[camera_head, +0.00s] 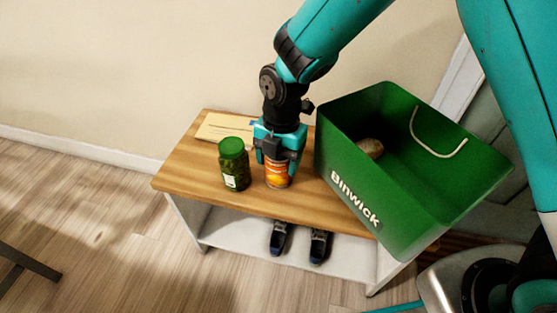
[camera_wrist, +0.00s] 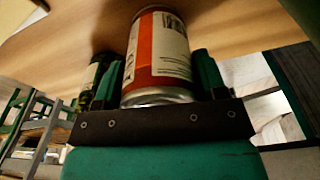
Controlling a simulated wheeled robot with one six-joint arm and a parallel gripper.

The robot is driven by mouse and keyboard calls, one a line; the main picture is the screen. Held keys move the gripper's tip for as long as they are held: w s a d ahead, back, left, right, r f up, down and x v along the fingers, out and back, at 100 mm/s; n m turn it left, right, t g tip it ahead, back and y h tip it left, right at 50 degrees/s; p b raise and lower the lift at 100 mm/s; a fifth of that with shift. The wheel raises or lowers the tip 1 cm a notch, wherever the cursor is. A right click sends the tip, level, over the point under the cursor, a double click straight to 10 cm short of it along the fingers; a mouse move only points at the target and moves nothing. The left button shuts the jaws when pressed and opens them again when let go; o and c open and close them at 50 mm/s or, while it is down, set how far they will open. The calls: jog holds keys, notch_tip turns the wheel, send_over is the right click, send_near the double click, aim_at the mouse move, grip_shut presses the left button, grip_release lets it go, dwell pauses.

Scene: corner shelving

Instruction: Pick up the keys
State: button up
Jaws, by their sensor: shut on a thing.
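No keys show in either view. My gripper (camera_head: 278,160) points down over the wooden bench top (camera_head: 185,172) and is shut on an orange and white can (camera_head: 278,178). In the wrist view the can (camera_wrist: 158,55) sits between the two green fingers of my gripper (camera_wrist: 158,82), one on each side. The can is upright at the bench top; I cannot tell whether it touches the wood. Any small thing behind the can, the jar or the bag is hidden.
A green-lidded jar (camera_head: 234,168) stands close left of the can. A pale yellow envelope (camera_head: 222,127) lies behind the jar. A large green bag (camera_head: 338,165) with a brownish thing (camera_head: 371,147) inside stands at right. Dark shoes (camera_head: 319,246) rest on the lower shelf.

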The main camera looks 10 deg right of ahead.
jog(key=o, duration=1.1)
jog(key=shift+f, duration=0.1)
jog(key=shift+o, duration=0.2)
